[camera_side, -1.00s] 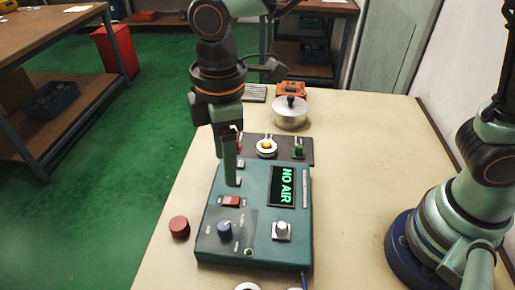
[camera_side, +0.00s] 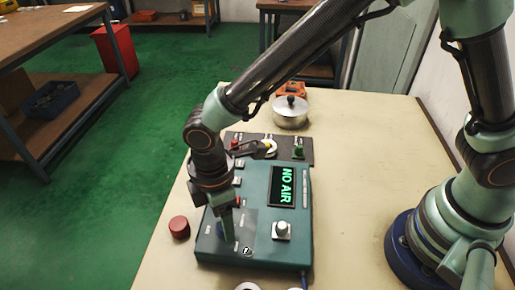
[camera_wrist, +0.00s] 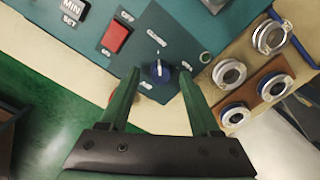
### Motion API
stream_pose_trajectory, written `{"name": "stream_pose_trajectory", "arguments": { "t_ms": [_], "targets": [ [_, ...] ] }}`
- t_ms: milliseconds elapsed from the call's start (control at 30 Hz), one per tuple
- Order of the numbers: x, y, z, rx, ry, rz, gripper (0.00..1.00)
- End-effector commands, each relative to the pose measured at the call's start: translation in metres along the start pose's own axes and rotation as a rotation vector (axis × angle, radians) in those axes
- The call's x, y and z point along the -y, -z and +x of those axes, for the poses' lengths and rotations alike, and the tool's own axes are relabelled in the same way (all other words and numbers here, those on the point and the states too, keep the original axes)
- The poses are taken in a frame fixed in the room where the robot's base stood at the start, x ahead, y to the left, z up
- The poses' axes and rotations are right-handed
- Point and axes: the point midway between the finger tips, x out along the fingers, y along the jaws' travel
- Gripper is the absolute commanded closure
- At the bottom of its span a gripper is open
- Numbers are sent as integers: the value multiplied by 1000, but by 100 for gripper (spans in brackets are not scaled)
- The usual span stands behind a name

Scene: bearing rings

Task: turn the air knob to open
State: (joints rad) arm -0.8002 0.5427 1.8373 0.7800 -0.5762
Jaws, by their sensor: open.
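The blue air knob (camera_wrist: 160,72) sits on a dark grey plate of the teal control box (camera_wrist: 215,25), with its white pointer mark towards the top of the wrist view. In the side view, the knob (camera_side: 219,230) is mostly hidden behind a finger. My gripper (camera_wrist: 160,80) is open, with one green finger on each side of the knob in the wrist view. I cannot tell whether either finger touches it. In the side view, my gripper (camera_side: 228,236) points down over the plate.
A loose red cap (camera_side: 179,228) lies left of the box.

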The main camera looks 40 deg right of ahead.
Motion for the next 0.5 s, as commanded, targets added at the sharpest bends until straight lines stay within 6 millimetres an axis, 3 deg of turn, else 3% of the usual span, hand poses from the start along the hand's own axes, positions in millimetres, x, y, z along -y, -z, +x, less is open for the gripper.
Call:
{"name": "stream_pose_trajectory", "arguments": {
  "t_ms": [400,433,500],
  "targets": [
    [0,0,9,0,0,0,36],
    [0,0,9,0,0,0,44],
    [0,0,9,0,0,0,71]
  ]
}}
